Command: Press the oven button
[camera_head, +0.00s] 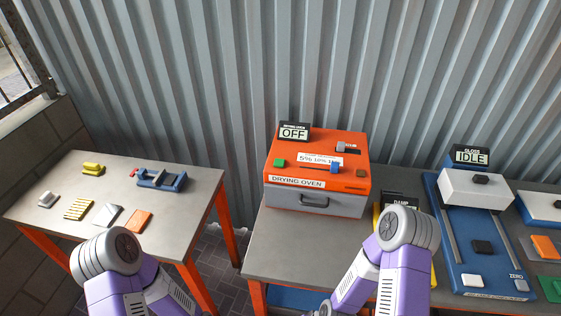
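The drying oven (318,165) is an orange box with a grey front drawer and handle, standing on the middle table. Its display (294,132) reads OFF. On its sloped top are a green button (279,163) at the left, a dark red-brown button (361,174) at the right, a blue slider (334,168) by a percent scale, and a grey knob (341,147) in a slot. The drawer looks shut. My purple and grey arms show at the bottom, the right one in front of the table just right of the oven. Neither gripper can be made out.
A gloss device (469,188) with a blue base and an IDLE display (470,156) stands to the right. A partly hidden yellow device (433,270) is behind my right arm. The left table (60,175) holds small blocks and a blue fixture (162,180). A gap separates the tables.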

